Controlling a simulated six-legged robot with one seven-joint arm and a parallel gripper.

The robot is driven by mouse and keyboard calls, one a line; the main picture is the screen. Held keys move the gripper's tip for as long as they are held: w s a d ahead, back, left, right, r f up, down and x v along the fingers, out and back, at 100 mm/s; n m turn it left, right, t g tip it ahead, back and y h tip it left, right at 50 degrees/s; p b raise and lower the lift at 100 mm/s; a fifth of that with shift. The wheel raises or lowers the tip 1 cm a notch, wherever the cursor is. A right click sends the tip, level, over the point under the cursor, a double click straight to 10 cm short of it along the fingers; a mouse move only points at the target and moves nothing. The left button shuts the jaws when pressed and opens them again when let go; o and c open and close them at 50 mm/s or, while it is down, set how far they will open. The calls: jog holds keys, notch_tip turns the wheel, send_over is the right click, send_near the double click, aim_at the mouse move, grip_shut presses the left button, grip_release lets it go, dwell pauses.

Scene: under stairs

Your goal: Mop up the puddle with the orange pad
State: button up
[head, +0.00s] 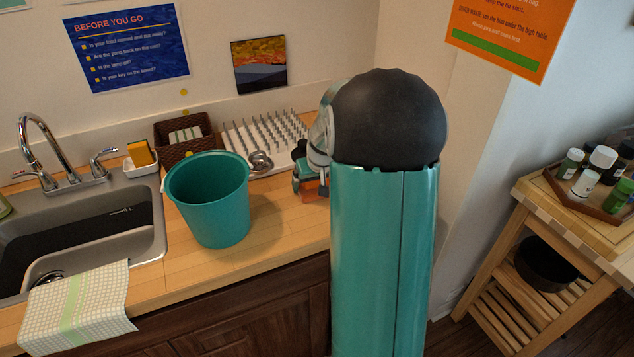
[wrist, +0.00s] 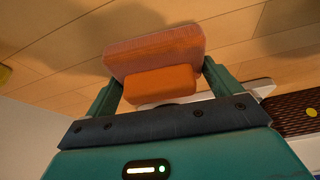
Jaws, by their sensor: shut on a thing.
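In the wrist view, my gripper (wrist: 158,84) is shut on the orange pad (wrist: 155,52), its two fingers on either side of an orange block with a wider, paler pinkish slab beyond it. In the head view, my gripper (head: 308,172) is low over the wooden counter, and a small part of the orange pad (head: 312,188) shows beside my arm. I cannot tell whether the pad touches the counter. I cannot make out the puddle for sure; darker patches on the wood in the wrist view may be shadow or wetness. My arm hides part of the counter.
A teal bucket (head: 208,205) stands on the counter (head: 285,225) left of my gripper. Behind are a white peg rack (head: 238,138) and a brown basket (head: 169,151). The sink (head: 148,225) is at left, with a checked towel (head: 75,305). A wooden cart (head: 500,235) stands at right.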

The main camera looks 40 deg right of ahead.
jog(key=shift+w+d, duration=0.1)
jog(key=shift+w, duration=0.7)
jog(key=r, duration=0.3)
jog(key=shift+s, duration=0.2)
jog(key=shift+w+d+r, duration=0.15)
jog(key=shift+r, duration=2.45)
jog(key=shift+s, duration=0.2)
